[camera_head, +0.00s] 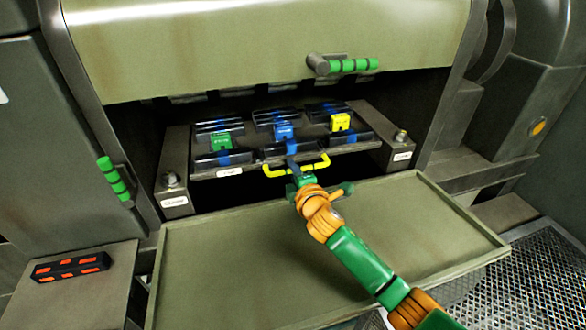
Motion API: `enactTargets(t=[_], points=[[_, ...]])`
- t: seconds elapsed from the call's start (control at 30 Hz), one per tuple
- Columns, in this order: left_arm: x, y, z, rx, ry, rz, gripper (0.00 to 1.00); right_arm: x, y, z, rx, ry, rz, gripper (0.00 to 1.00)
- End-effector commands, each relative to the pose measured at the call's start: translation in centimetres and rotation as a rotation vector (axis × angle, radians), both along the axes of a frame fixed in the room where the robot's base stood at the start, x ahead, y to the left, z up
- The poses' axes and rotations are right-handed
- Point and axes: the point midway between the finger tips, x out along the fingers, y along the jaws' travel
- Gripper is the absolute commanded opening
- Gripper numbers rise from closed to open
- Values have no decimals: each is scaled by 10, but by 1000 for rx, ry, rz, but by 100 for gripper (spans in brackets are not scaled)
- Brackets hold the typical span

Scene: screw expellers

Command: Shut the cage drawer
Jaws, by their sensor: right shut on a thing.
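The cage drawer (207,173) is a dark tray inside the machine's opening, between two grey side blocks. It holds several dark slotted pieces with green, blue and yellow tags. A yellow bar handle (321,164) runs along its front edge. My right gripper (293,172), on a green and orange arm from the lower right, is shut on the middle of this handle. The gripper hides part of the handle and the drawer front. I cannot tell exactly how far out the drawer stands. My left gripper is not in view.
A lowered olive flap (215,255) lies below the drawer, under my right arm. A raised olive cover (220,50) with a green handle (352,65) hangs above. Side blocks (175,185) (398,150) flank the drawer closely. A black box with orange marks (70,267) sits at lower left.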

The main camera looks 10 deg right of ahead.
Motion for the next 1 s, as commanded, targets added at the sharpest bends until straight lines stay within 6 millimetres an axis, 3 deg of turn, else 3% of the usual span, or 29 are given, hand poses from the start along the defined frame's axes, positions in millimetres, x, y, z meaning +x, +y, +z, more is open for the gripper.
enactTargets(t=[0.2,0.23,0.27,0.3,0.67,1.0], points=[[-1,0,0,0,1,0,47,1,0,4,0,-8,0,0],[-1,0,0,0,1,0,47,1,0,4,0,-9,0,20],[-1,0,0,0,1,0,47,1,0,4,0,-9,0,28],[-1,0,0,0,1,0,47,1,0,4,0,-9,0,30],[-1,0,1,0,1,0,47,-2,-1,3,0,-5,-1,30],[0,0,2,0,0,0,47,-47,-2,12,1,-8,2,30]])
